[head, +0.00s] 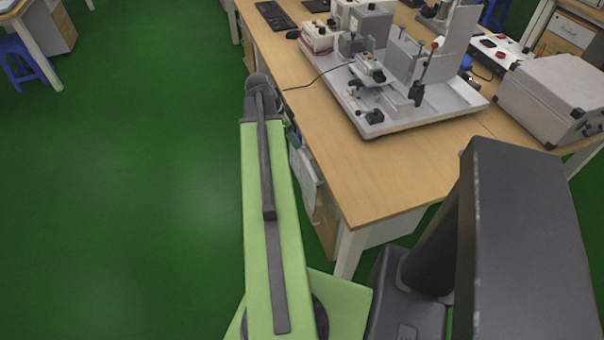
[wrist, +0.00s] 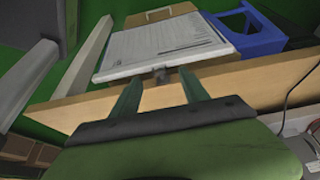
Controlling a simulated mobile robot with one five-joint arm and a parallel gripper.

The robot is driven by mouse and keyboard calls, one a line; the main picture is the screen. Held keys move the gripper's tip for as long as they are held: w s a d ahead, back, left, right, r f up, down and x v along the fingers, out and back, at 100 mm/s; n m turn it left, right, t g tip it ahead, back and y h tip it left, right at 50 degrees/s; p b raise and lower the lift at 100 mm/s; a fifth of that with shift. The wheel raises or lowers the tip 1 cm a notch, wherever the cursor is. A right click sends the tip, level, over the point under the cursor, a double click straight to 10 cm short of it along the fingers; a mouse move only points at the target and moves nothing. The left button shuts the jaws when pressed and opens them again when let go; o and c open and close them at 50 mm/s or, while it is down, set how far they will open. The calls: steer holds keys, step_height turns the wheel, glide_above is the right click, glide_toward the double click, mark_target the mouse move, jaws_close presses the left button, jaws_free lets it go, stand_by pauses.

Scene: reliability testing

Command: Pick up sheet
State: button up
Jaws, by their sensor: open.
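The white printed sheet (wrist: 165,42) lies on a flat pale backing in the wrist view, beyond the wooden table edge. A small dark clip-like piece (wrist: 160,73) is at its near edge. My gripper (wrist: 159,76) has two green fingers set apart, with nothing held between them. The fingertips point at the sheet's near edge, one on each side of the dark piece; I cannot tell whether they touch. In the head view pale hanging sheets (head: 304,167) show at the table's left side, partly behind my arm. My gripper's fingers are hidden there.
The wooden table (head: 400,165) carries a white apparatus (head: 385,125) and a grey case (head: 555,95). A thin cable runs to the table's left edge. A blue stool (wrist: 245,30) shows in the wrist view.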

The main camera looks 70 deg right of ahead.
steer(key=b+x, duration=0.2)
steer(key=x, duration=0.1)
steer(key=b+x, duration=0.2)
steer(key=shift+s+d, duration=0.1)
steer(key=shift+s, duration=0.2)
jaws_close()
